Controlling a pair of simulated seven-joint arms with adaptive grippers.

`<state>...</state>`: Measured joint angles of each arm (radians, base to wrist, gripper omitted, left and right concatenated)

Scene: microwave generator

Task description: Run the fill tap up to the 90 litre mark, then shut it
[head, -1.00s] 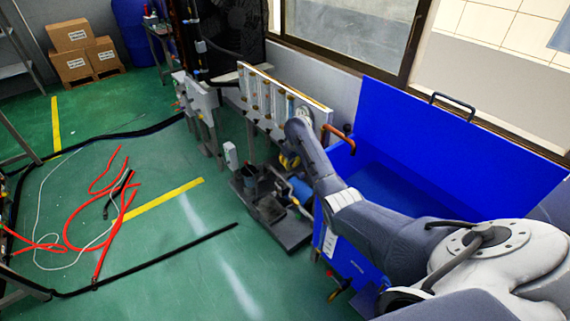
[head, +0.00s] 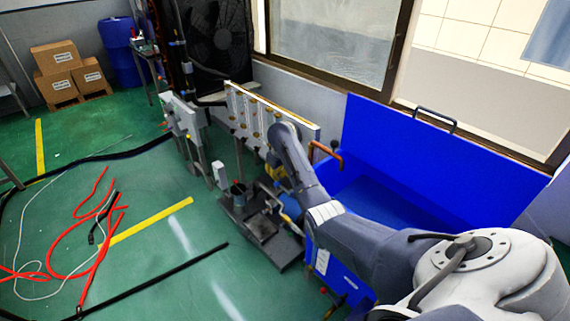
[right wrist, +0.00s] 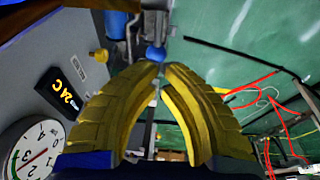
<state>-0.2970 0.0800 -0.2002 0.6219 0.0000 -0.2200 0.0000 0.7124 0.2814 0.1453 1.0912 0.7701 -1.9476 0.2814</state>
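The big blue tank (head: 365,203) stands under the window with its lid raised. A copper pipe (head: 327,150) with a dark knob sits at its left rim; I cannot confirm that it is the fill tap. No litre mark is readable. My right arm reaches across the tank's front to the flow-tube panel (head: 243,107), hiding part of it. My right gripper (right wrist: 161,68) points its yellow fingers away from the wrist camera. Their tips are close together with a narrow gap, and nothing is clearly held. A round blue part (right wrist: 155,53) appears just beyond them. My left gripper is out of view.
A dark pump stand (head: 262,228) is on the floor beside the tank. Red hoses (head: 75,235) and black lines cross the green floor; clear floor lies between.

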